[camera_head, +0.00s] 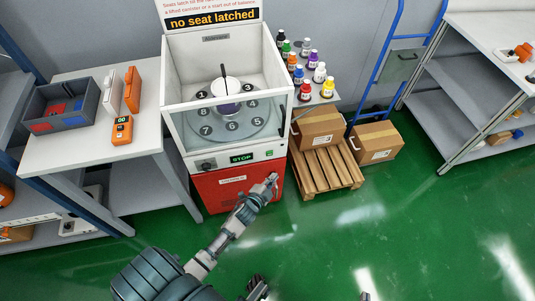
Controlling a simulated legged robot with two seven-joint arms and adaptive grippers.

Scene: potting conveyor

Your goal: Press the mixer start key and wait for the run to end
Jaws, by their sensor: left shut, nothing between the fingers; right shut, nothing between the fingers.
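The mixer (179,140) is a white cabinet with a clear front guard and a red lower front. Its panel carries a black knob (208,165), a display (242,158) reading "STOP" and a small green key (270,153) at the right end. Inside is a round plate (212,117) with numbered seats; a white-topped part (226,86) stands at its middle. My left gripper (273,179) is shut and empty, at the right of the red front below the green key. Only a tip of my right gripper (365,296) shows at the bottom edge, shut.
A sign (213,19) above the mixer reads "no seat latched". A bench (75,158) with a grey crate (59,125) stands left. Coloured bottles (320,72), cartons (320,128), a pallet (325,170) and a blue hand truck (388,45) stand right. The green floor in front is open.

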